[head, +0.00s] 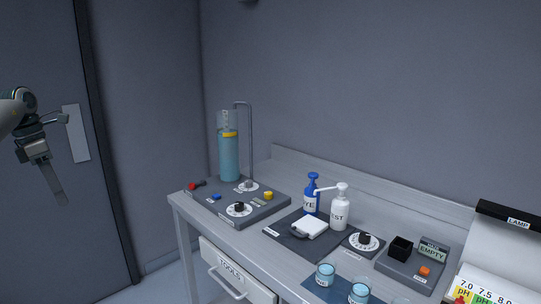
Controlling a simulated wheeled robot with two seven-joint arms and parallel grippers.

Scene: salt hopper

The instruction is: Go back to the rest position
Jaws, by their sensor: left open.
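My left gripper (53,184) is at the far left of the head view, on the arm that comes in from the left edge. It hangs in the air with its fingers pointing down, in front of the grey door and well left of the bench. It is open, and I see nothing between its fingers. One finger mostly hides the other. My right gripper is not in view.
The grey bench (188,204) holds a control box (222,214) with a blue-green cylinder (229,157), a blue bottle (311,198), a white bottle (340,212), glasses (325,275) and a device reading EMPTY (433,250). A door handle plate (77,134) is behind my gripper.

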